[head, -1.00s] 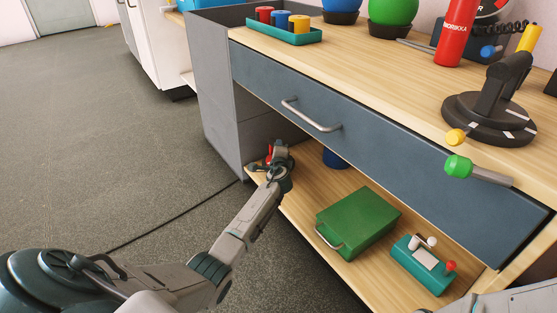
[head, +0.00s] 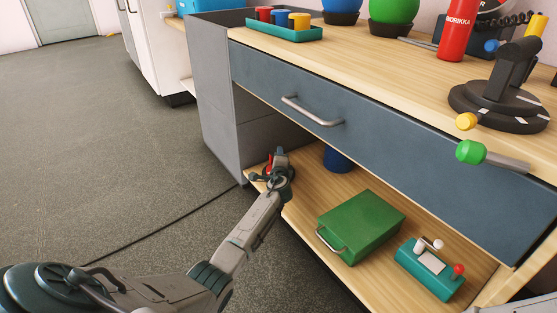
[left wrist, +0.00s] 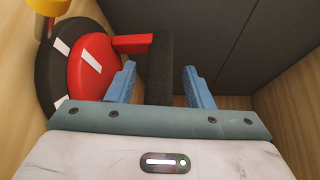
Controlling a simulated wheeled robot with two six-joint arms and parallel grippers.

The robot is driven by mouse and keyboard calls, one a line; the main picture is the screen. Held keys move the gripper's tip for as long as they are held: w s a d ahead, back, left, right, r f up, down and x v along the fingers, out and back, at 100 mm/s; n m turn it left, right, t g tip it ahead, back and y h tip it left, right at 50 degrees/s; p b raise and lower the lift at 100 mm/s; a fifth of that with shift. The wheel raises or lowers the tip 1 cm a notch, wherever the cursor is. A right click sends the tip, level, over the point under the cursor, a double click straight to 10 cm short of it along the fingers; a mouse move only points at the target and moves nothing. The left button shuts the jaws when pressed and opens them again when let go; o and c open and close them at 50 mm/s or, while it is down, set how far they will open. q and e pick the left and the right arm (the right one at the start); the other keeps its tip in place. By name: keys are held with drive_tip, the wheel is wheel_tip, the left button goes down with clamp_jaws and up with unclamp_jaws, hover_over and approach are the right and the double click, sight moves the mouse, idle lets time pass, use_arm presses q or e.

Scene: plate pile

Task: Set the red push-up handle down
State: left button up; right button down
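The red push-up handle (left wrist: 92,66) has a red round base with white marks, a red arm and a black grip bar (left wrist: 159,72). My left gripper (left wrist: 160,75) has its two blue fingers on either side of that bar, with a gap on each side. In the head view my left gripper (head: 279,157) reaches to the left end of the lower wooden shelf (head: 305,205). It hides most of the handle; only a little red (head: 268,168) shows. I cannot tell whether the base rests fully on the shelf. My right gripper is not in view.
A black disc (left wrist: 49,75) with white marks lies beside the red base, with a yellow part (left wrist: 47,7) above it. A blue round thing (head: 337,160), a green box (head: 360,226) and a teal control box (head: 428,272) stand on the shelf. A closed drawer (head: 390,140) is above.

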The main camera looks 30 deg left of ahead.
use_arm(q)
drive_tip(key=shift+r, duration=0.1)
drive_tip(key=shift+s+d+r+p, duration=0.1)
drive_tip(key=shift+s+d+p, duration=0.1)
drive_tip(key=shift+p, duration=0.2)
drive_tip(key=p+v, duration=0.5)
drive_tip(key=v, duration=0.6)
drive_tip(key=shift+s+p, duration=0.2)
drive_tip(key=shift+p, duration=0.2)
drive_tip(key=shift+d, duration=0.1)
idle(0.6)
